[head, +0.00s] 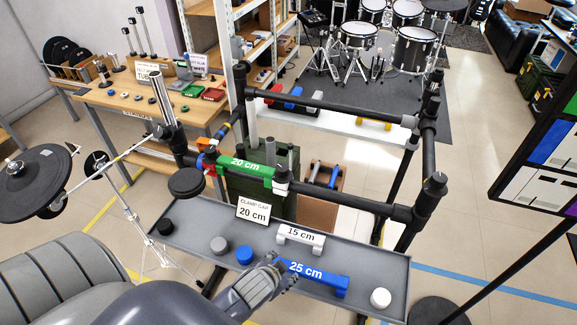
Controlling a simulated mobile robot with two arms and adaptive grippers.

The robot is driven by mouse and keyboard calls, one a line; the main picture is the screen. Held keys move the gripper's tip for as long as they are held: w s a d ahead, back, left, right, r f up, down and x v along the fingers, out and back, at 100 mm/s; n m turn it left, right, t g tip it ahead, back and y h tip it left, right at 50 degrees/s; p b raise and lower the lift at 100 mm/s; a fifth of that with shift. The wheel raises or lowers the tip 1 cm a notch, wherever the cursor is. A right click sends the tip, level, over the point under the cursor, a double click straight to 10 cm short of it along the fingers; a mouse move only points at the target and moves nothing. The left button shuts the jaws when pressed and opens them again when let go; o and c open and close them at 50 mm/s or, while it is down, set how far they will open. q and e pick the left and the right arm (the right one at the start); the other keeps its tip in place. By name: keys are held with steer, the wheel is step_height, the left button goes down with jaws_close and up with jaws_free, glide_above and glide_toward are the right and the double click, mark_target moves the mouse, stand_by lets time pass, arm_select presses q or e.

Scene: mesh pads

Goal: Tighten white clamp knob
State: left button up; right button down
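A white clamp (281,187) sits on the dark front rack bar at the right end of the green 20 cm gauge (245,168). A red-orange and blue clamp (207,162) is at the gauge's left end. A separate white round knob (380,298) stands at the right end of the grey tray (398,275). My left gripper (286,277), on the arm from the lower left, is over the tray beside the left end of the blue 25 cm gauge (318,277). Its finger gap and any contact are unclear. My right gripper is not in view.
The tray also holds a white 15 cm gauge (301,237) and black (165,227), grey (219,244) and blue (245,255) knobs. A card (253,211) reads "CLAMP GAP 20 cm". A black drum pad (186,182) and rack posts stand around the bar.

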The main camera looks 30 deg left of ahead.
arm_select(q)
steer(key=w+a+r+m+t+h, duration=0.15)
steer(key=w+r+m+t, duration=0.65)
steer(key=w+r, duration=1)
steer(key=w+d+r+m+g+h, duration=0.2)
steer(key=d+r+m+h, duration=0.95)
steer(key=m, duration=0.75)
steer(key=m+g+y+p, duration=0.1)
steer(key=m+g+y, duration=0.75)
steer(key=y, duration=0.25)
glide_toward(282, 167)
steer(key=shift+n+h, duration=0.3)
steer(key=shift+n, duration=0.05)
steer(key=p+x, duration=0.1)
steer(key=x, duration=0.3)
steer(key=p+x, duration=0.2)
steer(key=x, duration=0.2)
steer(key=shift+w+a+f, duration=0.15)
steer(key=shift+a+f, duration=0.05)
steer(key=shift+f, duration=0.1)
